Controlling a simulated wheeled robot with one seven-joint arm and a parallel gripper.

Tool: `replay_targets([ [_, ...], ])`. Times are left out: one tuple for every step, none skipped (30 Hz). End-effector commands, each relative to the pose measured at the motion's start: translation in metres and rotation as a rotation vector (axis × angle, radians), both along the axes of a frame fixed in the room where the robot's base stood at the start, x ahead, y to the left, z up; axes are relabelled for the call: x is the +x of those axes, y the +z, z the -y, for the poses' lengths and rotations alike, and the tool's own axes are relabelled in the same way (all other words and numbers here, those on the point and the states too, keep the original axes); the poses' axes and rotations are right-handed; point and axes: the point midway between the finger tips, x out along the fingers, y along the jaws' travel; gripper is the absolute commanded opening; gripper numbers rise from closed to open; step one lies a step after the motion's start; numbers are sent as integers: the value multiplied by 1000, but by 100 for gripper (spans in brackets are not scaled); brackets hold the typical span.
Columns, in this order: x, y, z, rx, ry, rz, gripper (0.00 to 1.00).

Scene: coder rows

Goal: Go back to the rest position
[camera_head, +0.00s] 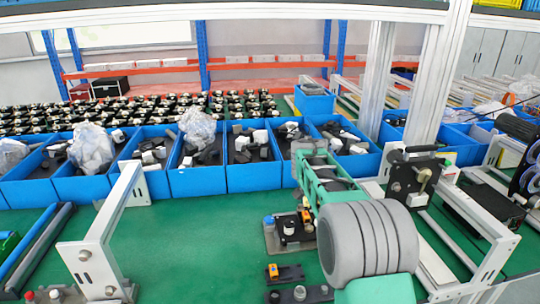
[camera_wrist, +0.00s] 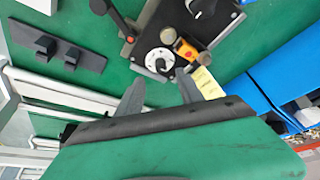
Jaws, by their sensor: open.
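My gripper (camera_wrist: 160,90) shows in the wrist view with its two dark grey fingers spread apart and nothing between them. Just beyond the fingertips is a black device (camera_wrist: 168,35) with a round white dial, an orange and yellow switch and a lever. In the head view, my arm (camera_head: 365,240) reaches up from the lower right over the green table. The same device (camera_head: 290,228) stands left of my arm there. My fingertips are not clear in the head view.
A row of blue bins (camera_head: 255,172) with black and white parts runs along the table's back. A white bracket (camera_head: 105,235) stands at left, a metal frame with a black motor (camera_head: 412,178) at right. Small black parts (camera_head: 285,273) lie in front. Green table (camera_head: 190,255) is clear left of centre.

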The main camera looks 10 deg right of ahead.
Motion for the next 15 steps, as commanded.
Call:
replay_targets([
  [-11, 12, -9, 1, 41, 1, 44],
  [-22, 19, -17, 3, 73, -3, 44],
  [-40, 27, -29, 5, 130, -10, 44],
  [-56, 33, -39, 8, 178, -16, 44],
  [-73, 38, -50, 9, 229, -21, 44],
  [-99, 42, -64, 12, 301, -31, 44],
  [-119, 43, -75, 15, 354, -37, 44],
  [-139, 43, -85, 17, 406, -43, 44],
  [-166, 40, -98, 20, 476, -51, 44],
  [-186, 37, -107, 22, 527, -56, 44],
  [-205, 32, -115, 24, 574, -61, 44],
  [-229, 25, -125, 27, 632, -66, 44],
  [-244, 20, -132, 29, 672, -70, 44],
  [-258, 14, -137, 31, 705, -72, 44],
  [-273, 7, -143, 33, 743, -76, 44],
])
